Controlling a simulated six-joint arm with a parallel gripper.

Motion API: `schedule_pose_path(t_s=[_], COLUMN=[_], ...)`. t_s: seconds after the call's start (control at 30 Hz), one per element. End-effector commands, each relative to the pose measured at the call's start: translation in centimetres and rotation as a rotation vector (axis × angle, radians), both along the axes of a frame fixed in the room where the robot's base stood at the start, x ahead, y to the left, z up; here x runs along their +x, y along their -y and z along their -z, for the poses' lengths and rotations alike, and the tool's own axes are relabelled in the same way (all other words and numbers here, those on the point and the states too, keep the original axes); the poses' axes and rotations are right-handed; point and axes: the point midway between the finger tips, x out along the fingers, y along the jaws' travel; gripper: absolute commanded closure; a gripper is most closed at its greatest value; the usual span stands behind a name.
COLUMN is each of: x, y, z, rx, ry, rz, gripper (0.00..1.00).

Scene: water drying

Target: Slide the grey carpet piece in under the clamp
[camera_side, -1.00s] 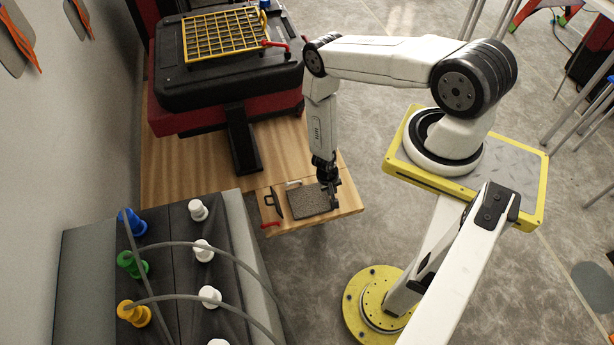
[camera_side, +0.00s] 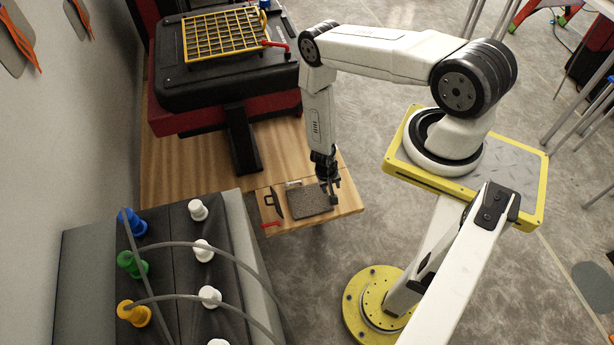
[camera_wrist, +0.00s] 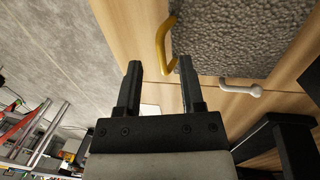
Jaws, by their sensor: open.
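The grey carpet piece (camera_side: 310,200) lies flat on a small wooden board (camera_side: 347,206) in the side view. It fills the upper right of the wrist view (camera_wrist: 240,35), with a yellow handle (camera_wrist: 165,45) at its left edge. The black clamp (camera_side: 274,204) stands at the board's left end, beside the carpet's left edge. I cannot tell whether any carpet is under it. My gripper (camera_side: 331,190) is by the carpet's right end. In the wrist view its two fingers (camera_wrist: 161,88) are apart with nothing between them. The exact gap to the carpet is unclear.
A red lever (camera_side: 270,224) is at the board's lower left. A white-knobbed handle (camera_wrist: 241,88) shows below the carpet in the wrist view. A black and red machine with a yellow grid (camera_side: 222,36) stands behind. A grey bench with coloured knobs (camera_side: 133,263) stands left.

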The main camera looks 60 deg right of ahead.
Motion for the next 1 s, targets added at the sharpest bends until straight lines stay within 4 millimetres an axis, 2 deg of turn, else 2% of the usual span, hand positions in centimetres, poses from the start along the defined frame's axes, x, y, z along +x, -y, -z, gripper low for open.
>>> schedule_pose_path(t_s=[0.3, 0.5, 1.0], x=[0.6, 0.8, 0.8], y=[-0.4, -0.6, -0.7], z=[-3.4, -4.8, -5.3], rx=[-0.001, -0.001, 0.000], ry=[0.001, 0.001, 0.001], rz=[0.000, 0.000, 0.000], gripper=[0.50, 0.50, 0.50])
